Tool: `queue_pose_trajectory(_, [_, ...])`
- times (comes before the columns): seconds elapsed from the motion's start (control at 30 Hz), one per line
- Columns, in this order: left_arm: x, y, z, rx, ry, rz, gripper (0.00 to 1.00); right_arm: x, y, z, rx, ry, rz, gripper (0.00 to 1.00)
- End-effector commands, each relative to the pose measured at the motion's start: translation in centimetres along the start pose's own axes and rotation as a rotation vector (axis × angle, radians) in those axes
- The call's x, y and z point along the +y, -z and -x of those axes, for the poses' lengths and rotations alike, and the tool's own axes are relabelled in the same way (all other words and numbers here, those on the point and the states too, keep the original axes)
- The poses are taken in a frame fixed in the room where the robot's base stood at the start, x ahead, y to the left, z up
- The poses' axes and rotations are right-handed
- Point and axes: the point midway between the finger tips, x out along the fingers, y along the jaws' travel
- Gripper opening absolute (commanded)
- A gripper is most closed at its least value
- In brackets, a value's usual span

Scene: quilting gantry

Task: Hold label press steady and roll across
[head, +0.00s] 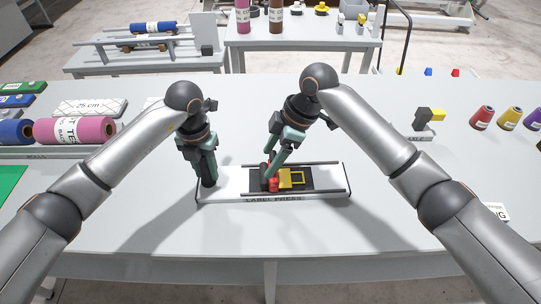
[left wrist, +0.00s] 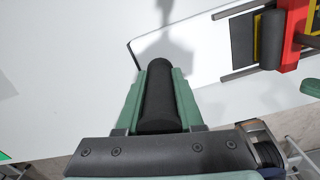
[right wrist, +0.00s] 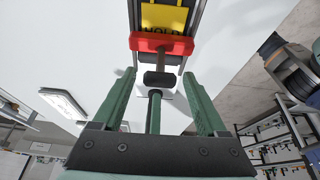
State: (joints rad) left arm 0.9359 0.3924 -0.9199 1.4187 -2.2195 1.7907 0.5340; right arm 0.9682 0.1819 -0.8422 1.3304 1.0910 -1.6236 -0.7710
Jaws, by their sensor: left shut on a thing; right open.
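The white label press (head: 232,189) lies on the table in front of me, with dark rails along it. A black upright grip (left wrist: 158,98) stands at its left end; my left gripper (head: 208,181) is shut on it, one finger on each side. A red carriage (head: 273,183) with a yellow frame (head: 298,183) sits on the rails near the middle. My right gripper (right wrist: 160,85) is open over the carriage's left side. In the right wrist view, the carriage's dark handle (right wrist: 160,78) shows between and just beyond the fingers, apart from both.
A pink roll (head: 75,130), a blue roll (head: 15,132) and a "25 cm" block (head: 90,107) lie at the left. The table in front of the press is clear.

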Motion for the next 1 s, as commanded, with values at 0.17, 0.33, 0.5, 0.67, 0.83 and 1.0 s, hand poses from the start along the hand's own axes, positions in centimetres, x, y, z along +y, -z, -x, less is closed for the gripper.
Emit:
queue_pose_trajectory(0.17, [0.0, 0.3, -0.7, 0.013, -0.004, -0.001, 0.0, 0.1, 0.0, 2.5, 0.001, -0.005, 0.001, 0.75])
queue_pose_trajectory(0.33, [0.1, 0.3, -0.7, 0.013, -0.004, -0.001, 0.0, 0.0, 0.0, 6.3, 0.001, -0.006, 0.003, 0.75])
queue_pose_trajectory(0.5, [0.1, 0.4, -0.7, 0.014, -0.004, -0.001, 0.0, -0.1, 0.0, 9.5, 0.001, -0.005, 0.002, 0.75])
queue_pose_trajectory(0.67, [0.1, 0.4, -0.7, 0.014, -0.004, -0.001, 0.0, -0.1, 0.1, 11.3, 0.002, -0.003, 0.002, 0.75])
queue_pose_trajectory(0.83, [0.1, 0.4, -0.7, 0.014, -0.004, -0.001, 0.0, -0.2, 0.0, 11.8, 0.001, -0.001, 0.002, 0.75])
queue_pose_trajectory(1.0, [0.1, 0.4, -0.7, 0.014, -0.004, -0.001, 0.0, -0.2, 0.1, 11.8, 0.002, -0.001, 0.002, 0.75])
